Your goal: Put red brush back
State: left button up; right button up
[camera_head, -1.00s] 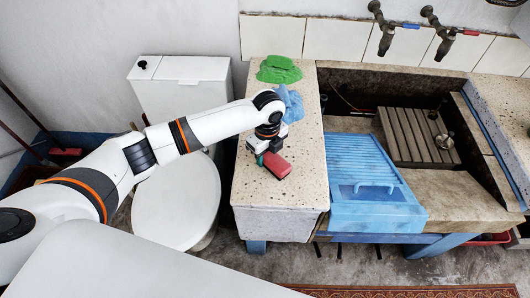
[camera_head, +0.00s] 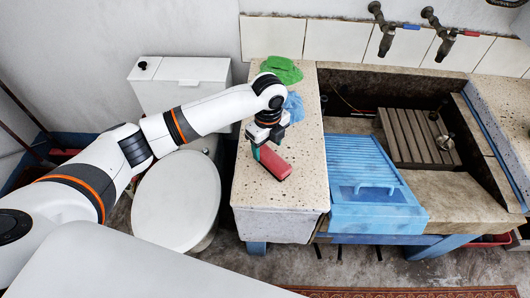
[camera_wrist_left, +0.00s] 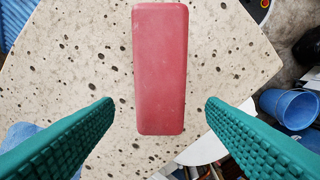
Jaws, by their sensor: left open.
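The red brush (camera_head: 276,163) lies on the speckled stone ledge (camera_head: 268,193) left of the trough. In the left wrist view the red brush (camera_wrist_left: 160,65) shows as a long rounded red block, its length running away from me. My left gripper (camera_head: 260,148) is open over the brush's far end in the head view. In the left wrist view the two teal fingers of my left gripper (camera_wrist_left: 158,106) stand apart, one to each side of the brush's near end, with gaps on both sides. The underside of the brush is hidden. My right gripper is not in view.
A green cloth (camera_head: 282,70) and a blue cloth (camera_head: 294,106) lie behind the gripper on the ledge. A blue ribbed washboard (camera_head: 366,168) and a slatted rack (camera_head: 413,135) sit in the trough. A toilet (camera_head: 176,200) stands left. The ledge's front part is clear.

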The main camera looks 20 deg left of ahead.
aim_at(267, 154)
pick_arm(q)
notch_tip(267, 154, up, 7)
jog(key=shift+r, duration=0.2)
dwell(0.5)
jog(key=shift+f, duration=0.1)
